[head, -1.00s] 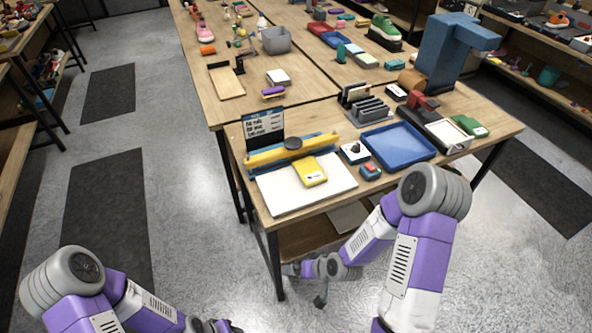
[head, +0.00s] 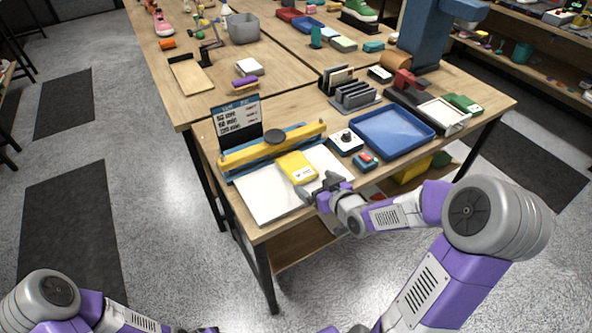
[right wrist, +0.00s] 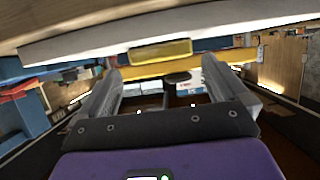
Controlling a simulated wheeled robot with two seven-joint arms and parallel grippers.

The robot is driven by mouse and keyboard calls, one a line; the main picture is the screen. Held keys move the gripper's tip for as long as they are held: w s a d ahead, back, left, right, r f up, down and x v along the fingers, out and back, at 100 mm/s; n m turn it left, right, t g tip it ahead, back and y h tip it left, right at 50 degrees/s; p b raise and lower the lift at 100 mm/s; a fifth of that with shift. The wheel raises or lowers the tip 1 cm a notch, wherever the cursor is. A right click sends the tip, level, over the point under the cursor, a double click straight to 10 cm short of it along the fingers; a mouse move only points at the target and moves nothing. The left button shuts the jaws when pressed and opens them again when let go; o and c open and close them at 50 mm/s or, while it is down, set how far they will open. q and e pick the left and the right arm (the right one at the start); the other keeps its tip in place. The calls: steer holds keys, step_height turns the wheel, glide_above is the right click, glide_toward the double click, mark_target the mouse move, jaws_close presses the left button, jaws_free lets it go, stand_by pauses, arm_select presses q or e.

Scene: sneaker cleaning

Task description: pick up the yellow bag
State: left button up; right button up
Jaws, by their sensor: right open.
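The yellow bag (head: 298,167) looks like a small flat yellow packet with a pale label. It lies on the white board (head: 262,200) at the near left of the table, in front of a long yellow bar. My right gripper (head: 327,187) is at the board's near right edge, apart from the bag. In the right wrist view its fingers (right wrist: 162,72) are spread with nothing between them, and the yellow bag (right wrist: 160,52) shows beyond them, on the white board. My left arm is low at the bottom left of the head view; only a sliver of its gripper (head: 205,330) may show.
The long yellow bar (head: 250,153) and a sign (head: 238,122) stand behind the bag. A white-topped device (head: 345,141), a small red and blue item (head: 366,160) and a blue tray (head: 393,133) are to the right. A yellow item (head: 413,171) sits under the table.

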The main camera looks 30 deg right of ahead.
mark_target(308, 179)
steer(key=b+x, duration=0.1)
steer(key=x, duration=0.2)
steer(key=shift+w+a+f, duration=0.1)
steer(key=shift+w+f, duration=0.1)
steer(key=shift+w, duration=0.1)
steer(key=c, duration=0.9)
steer(key=shift+r, duration=0.1)
